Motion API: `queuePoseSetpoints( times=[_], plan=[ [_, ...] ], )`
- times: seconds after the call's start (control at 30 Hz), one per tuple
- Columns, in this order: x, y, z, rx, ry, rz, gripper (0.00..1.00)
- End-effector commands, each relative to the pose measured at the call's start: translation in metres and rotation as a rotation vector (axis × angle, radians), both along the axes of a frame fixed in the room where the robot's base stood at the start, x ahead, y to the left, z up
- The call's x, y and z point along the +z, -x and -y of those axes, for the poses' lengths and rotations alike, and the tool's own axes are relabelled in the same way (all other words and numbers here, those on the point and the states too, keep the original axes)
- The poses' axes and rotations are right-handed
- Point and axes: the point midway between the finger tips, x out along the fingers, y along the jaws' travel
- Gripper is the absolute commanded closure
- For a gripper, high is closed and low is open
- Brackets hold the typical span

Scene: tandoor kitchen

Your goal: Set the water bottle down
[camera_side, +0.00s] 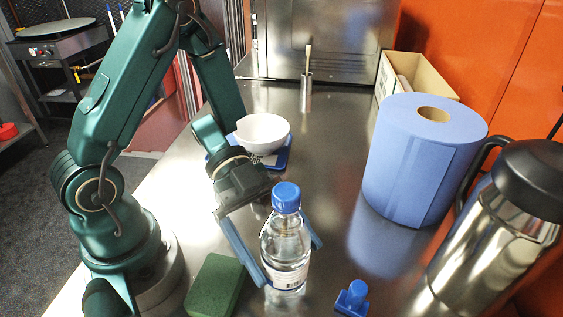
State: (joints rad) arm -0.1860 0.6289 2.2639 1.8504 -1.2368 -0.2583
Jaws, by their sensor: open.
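The clear water bottle (287,245) with a blue cap and a pale label stands upright on the steel counter (335,130), in the front middle of the side view. My gripper (284,262) is open around the bottle. One blue finger is to the left of the bottle, and the other shows partly behind its right side. The bottle hides part of the right finger. I cannot tell from this one view whether either finger touches the bottle.
A green sponge (215,286) lies just left of the bottle, and a small blue object (352,298) lies to its right. A blue paper roll (415,165) and a steel flask (495,235) stand right. A white bowl (263,133) sits on a blue scale behind my gripper.

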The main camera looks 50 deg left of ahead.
Motion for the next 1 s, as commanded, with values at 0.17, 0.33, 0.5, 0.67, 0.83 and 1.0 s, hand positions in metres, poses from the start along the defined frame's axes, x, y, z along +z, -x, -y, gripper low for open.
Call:
queuePoseSetpoints(
  times=[0.17,0.33,0.5,0.67,0.83,1.0],
  plan=[
    [-0.009,0.002,0.02,-0.006,-0.002,-0.004,0.0],
    [-0.014,0.001,0.035,-0.004,-0.001,-0.002,0.0],
    [-0.017,0.001,0.04,-0.001,-0.003,-0.001,0.0],
    [-0.017,0.001,0.04,0.0,-0.003,-0.001,0.0],
    [-0.017,0.001,0.04,0.0,-0.003,0.0,0.46],
    [-0.016,0.001,0.04,0.0,-0.002,0.0,1.0]
  ],
)
